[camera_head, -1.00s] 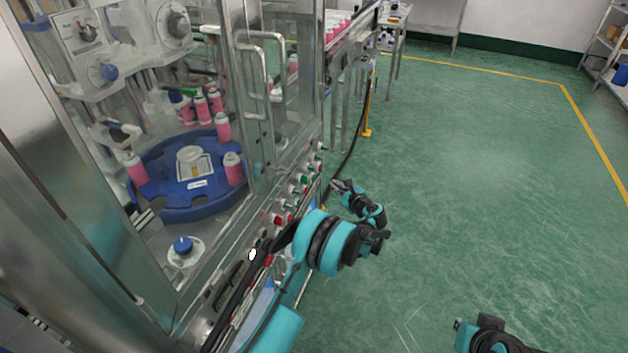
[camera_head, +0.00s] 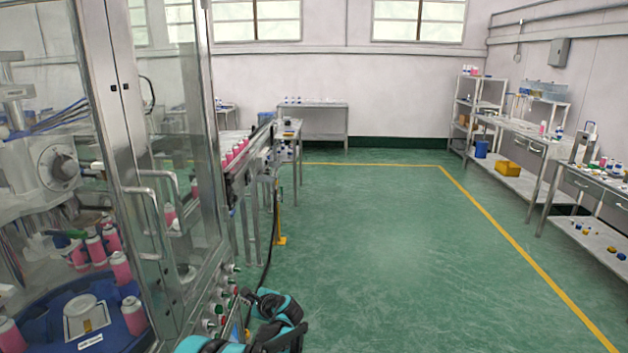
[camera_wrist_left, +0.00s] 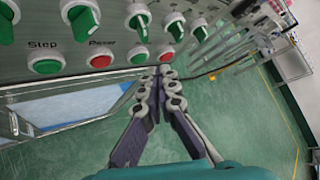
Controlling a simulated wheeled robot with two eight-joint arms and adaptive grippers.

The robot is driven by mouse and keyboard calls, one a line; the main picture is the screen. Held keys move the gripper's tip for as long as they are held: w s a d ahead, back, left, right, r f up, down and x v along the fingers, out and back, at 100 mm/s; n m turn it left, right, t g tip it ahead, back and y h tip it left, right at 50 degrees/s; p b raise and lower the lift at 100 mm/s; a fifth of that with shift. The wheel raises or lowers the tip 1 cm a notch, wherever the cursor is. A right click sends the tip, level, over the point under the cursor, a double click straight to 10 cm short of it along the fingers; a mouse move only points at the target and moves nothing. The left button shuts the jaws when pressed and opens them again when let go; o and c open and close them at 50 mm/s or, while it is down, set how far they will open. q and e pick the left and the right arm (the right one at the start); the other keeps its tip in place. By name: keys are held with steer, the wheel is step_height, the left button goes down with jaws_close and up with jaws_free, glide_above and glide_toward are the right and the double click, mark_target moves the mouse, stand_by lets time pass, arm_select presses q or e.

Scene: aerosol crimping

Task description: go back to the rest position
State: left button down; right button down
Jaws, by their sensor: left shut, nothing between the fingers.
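My left gripper (camera_head: 243,294) shows at the bottom of the head view, partly hidden by my teal and black arm. In the left wrist view my left gripper (camera_wrist_left: 158,72) has its fingertips together with nothing between them. The fingertips are close to the machine's control panel (camera_wrist_left: 215,12), which has green knobs and red buttons; I cannot tell whether they touch it. My right gripper is not in view.
The glazed crimping machine (camera_head: 108,100) stands at the left, with pink cans around a blue turntable (camera_head: 50,310). A conveyor (camera_head: 240,165) runs behind it. Workbenches (camera_head: 515,145) and a shelf rack line the right. The green floor (camera_head: 380,250) in the middle is clear.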

arm_select(q)
steer(key=s+r+n+g+h, duration=0.15)
steer(key=s+r+n, duration=0.35)
steer(key=s, duration=0.5)
steer(key=s+r+n+h, duration=0.35)
steer(key=s+r, duration=0.25)
steer(key=s, duration=0.4)
steer(key=s+d+f+n+h, duration=0.1)
steer(key=s+n, duration=0.3)
steer(key=s, duration=0.7)
steer(key=s+d+f+n+h, duration=0.2)
steer(key=s+d+n, duration=0.2)
steer(key=s, duration=0.8)
steer(key=shift+d+n+h, duration=0.15)
steer(key=shift+n+h, duration=0.15)
steer(key=shift+n, duration=0.35)
steer(key=shift+s+f+g, duration=0.1)
steer(key=shift+g, duration=0.15)
